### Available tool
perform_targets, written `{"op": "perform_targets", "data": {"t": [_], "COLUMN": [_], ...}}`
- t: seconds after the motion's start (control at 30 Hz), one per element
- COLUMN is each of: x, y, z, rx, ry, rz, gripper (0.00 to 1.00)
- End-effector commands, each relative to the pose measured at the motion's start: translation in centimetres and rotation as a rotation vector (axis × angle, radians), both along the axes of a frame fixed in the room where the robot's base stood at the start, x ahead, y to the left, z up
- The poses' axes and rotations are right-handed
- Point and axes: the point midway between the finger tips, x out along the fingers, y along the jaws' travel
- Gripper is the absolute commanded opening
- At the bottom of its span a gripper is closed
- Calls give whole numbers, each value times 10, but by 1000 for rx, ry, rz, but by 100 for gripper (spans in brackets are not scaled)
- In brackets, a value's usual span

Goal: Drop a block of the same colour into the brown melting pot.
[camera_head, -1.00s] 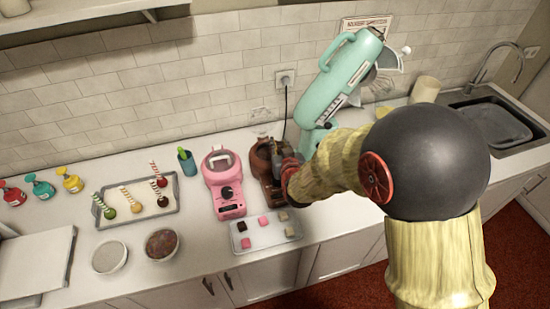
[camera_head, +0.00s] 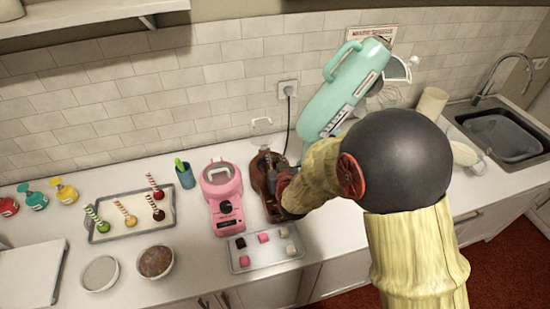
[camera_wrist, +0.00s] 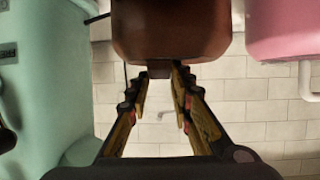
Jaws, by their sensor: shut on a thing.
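The brown melting pot (camera_head: 270,205) stands on the counter to the right of the pink melting pot (camera_head: 225,205). In the wrist view the brown pot (camera_wrist: 170,30) fills the top middle, upside down, with the pink pot (camera_wrist: 285,28) at the right. My gripper (camera_wrist: 158,80) is close to the brown pot, with its fingertips near the pot's edge. A small dark brown block (camera_wrist: 159,68) shows between the tips, partly hidden. In the head view my arm covers part of the brown pot. A tray (camera_head: 268,262) holds a dark brown block (camera_head: 240,242) and several pink and cream ones.
A tray of cake pops (camera_head: 105,230), a green cup (camera_head: 186,175) and two bowls (camera_head: 155,261) are to the left. The sink (camera_head: 505,135) is at the far right.

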Motion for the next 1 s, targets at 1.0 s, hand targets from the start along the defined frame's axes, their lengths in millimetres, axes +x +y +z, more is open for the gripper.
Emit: {"op": "perform_targets", "data": {"t": [1.0], "x": [-2], "y": [0], "z": [-1], "rx": [0], "ry": [-1], "rz": [0], "gripper": [43]}}
